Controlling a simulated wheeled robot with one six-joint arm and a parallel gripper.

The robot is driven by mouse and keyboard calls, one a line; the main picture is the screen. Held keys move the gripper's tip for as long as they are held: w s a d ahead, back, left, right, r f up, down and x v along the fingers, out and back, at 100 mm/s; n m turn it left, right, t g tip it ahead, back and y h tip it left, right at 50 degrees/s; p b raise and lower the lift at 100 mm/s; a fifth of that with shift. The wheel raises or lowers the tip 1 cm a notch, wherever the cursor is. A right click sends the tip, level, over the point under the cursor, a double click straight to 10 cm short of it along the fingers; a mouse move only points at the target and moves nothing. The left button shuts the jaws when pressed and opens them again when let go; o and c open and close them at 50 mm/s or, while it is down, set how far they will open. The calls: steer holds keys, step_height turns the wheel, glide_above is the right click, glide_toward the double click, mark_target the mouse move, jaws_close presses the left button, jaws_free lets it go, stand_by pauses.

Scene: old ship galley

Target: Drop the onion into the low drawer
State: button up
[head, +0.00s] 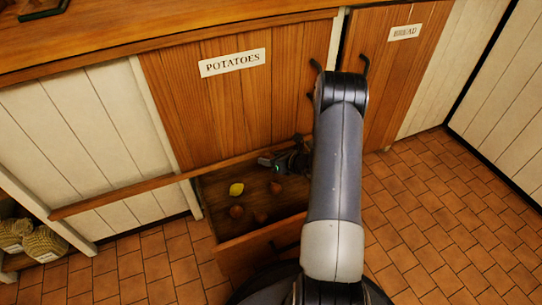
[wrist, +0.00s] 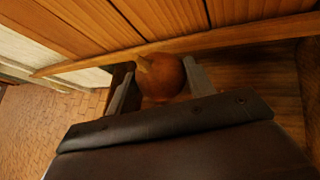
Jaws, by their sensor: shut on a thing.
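The low drawer (head: 218,258) is pulled out under the POTATOES front in the head view. A yellow lemon (head: 236,189) and several round reddish-brown things, one of them here (head: 276,187), lie on its floor. My gripper (head: 283,162) is over the back part of the drawer, partly hidden by my arm. In the wrist view my gripper is shut on a round brown onion (wrist: 162,82) with a pale pointed tip, one finger on each side. The held onion cannot be made out in the head view.
A wooden rail (head: 120,196) runs across just behind the drawer opening, close to my gripper. The POTATOES front (head: 240,100) and BREAD front (head: 400,75) have dark handles. Filled sacks (head: 42,243) sit at lower left. The tiled floor (head: 440,220) at right is clear.

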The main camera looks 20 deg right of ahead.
steer(key=shift+f, duration=0.7)
steer(key=o, duration=1.1)
steer(key=p+v, duration=0.3)
steer(key=v, duration=0.7)
steer(key=shift+s+d+r, duration=0.15)
steer(key=shift+s+r, duration=0.05)
steer(key=shift+s, duration=0.15)
